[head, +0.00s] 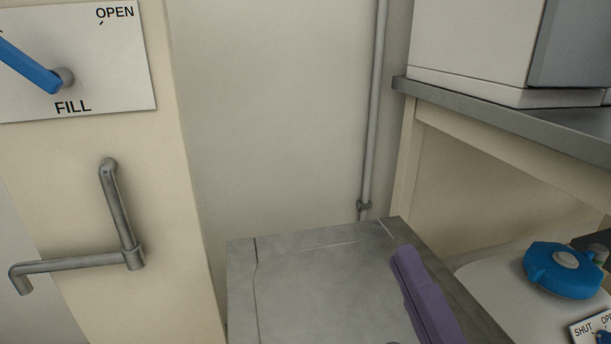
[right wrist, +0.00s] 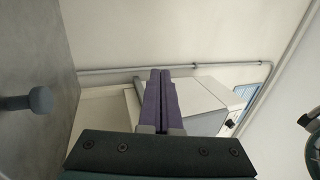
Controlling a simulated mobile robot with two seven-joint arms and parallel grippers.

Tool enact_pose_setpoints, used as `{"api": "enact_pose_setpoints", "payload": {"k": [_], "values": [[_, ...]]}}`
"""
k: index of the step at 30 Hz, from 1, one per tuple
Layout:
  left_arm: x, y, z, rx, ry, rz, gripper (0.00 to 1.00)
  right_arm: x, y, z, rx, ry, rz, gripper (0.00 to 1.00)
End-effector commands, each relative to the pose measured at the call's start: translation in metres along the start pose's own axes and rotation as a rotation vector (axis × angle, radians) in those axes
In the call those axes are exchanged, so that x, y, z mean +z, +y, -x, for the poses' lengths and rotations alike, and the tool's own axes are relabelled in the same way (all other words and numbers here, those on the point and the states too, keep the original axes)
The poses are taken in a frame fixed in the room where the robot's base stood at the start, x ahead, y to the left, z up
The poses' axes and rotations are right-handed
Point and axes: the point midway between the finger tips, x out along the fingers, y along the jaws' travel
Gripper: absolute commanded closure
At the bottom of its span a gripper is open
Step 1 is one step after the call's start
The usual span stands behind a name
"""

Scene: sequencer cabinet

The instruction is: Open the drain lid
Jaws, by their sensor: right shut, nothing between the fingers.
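A flat grey metal surface with a thin seam near its edges (head: 310,285) lies at the bottom middle of the head view. It looks like a closed lid or box top, but no label on it shows. My right gripper (head: 425,295) shows as a purple finger over its right part. Whether it touches the surface cannot be told. In the right wrist view the two purple fingers (right wrist: 160,98) are together and empty. A grey surface with a round knob (right wrist: 40,100) is at the left there, apart from the fingers. My left gripper is not in view.
A FILL panel (head: 110,60) with a blue lever (head: 30,68) is at upper left, above a bent pipe (head: 120,215). A grey-topped bench (head: 500,115) stands at right, over a tank with a blue cap (head: 563,270). A thin vertical pipe (head: 374,100) runs down the wall.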

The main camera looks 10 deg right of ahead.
Motion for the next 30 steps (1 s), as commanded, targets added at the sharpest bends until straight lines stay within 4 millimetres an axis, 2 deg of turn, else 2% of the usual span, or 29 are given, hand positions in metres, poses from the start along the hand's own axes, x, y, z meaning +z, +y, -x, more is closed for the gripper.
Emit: {"api": "enact_pose_setpoints", "payload": {"k": [12,16,22,30], "values": [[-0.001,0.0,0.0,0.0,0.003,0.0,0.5,0.0,-0.002,-0.087,-0.005,0.001,0.001,1.0],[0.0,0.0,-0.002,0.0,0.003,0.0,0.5,0.001,-0.001,-0.108,-0.002,-0.001,0.002,1.0],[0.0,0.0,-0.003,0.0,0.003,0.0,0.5,0.0,-0.001,-0.126,0.0,-0.001,0.004,1.0],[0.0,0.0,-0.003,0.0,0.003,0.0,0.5,0.001,-0.001,-0.129,0.001,-0.001,0.003,1.0]]}}
